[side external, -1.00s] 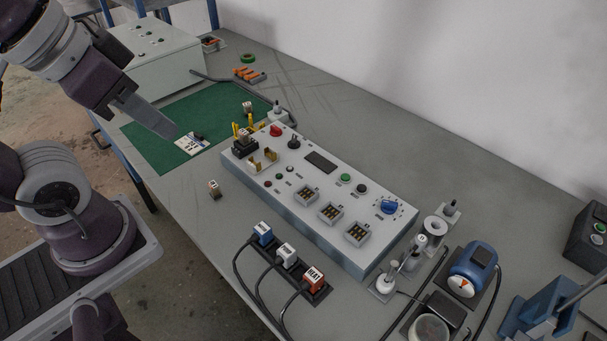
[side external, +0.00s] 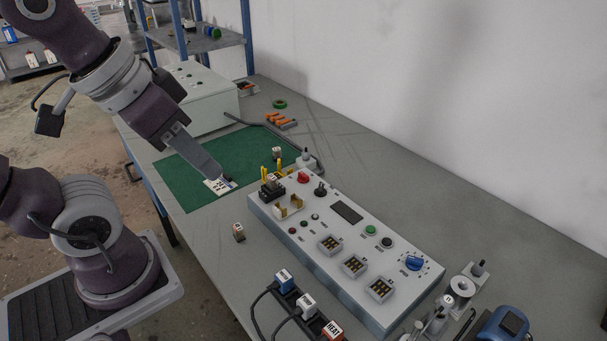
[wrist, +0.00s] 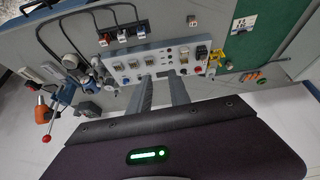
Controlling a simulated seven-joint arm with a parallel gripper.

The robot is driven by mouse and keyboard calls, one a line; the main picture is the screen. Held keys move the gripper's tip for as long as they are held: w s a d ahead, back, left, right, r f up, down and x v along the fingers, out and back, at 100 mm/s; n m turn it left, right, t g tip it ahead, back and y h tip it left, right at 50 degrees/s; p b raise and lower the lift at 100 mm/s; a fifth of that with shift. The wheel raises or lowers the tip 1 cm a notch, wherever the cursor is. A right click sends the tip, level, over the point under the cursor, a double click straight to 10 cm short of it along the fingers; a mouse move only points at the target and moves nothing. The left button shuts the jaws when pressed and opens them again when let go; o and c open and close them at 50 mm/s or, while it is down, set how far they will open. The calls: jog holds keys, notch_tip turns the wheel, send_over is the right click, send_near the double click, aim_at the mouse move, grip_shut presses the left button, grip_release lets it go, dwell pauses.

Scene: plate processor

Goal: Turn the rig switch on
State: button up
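The light grey rig panel (side external: 350,260) lies on the bench, with a small black toggle switch (side external: 320,190) beside a red button (side external: 303,177). I take the toggle for the rig switch; its position is too small to read. My gripper (side external: 226,178) hangs over the green mat, left of the panel and apart from the toggle. In the wrist view my gripper (wrist: 162,92) shows two fingers with a gap between them and nothing held. The panel (wrist: 155,62) lies beyond the fingertips there.
Labelled plugs (side external: 306,305) stand in front. A grey box (side external: 205,100) stands behind the green mat (side external: 190,165).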

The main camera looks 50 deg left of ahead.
jog(key=shift+o, duration=0.5)
jog(key=w+a+r+n+g, duration=0.1)
jog(key=w+n, duration=0.3)
jog(key=w, duration=0.5)
jog(key=shift+a+r, duration=0.25)
jog(key=shift+a, duration=0.25)
jog(key=n+g, duration=0.4)
jog(key=n, duration=0.9)
send_over(303, 174)
notch_tip(303, 174, down, 21)
jog(key=shift+r, duration=0.1)
notch_tip(303, 174, down, 6)
jog(key=shift+r, duration=0.1)
jog(key=shift+f, duration=0.55)
grip_shut()
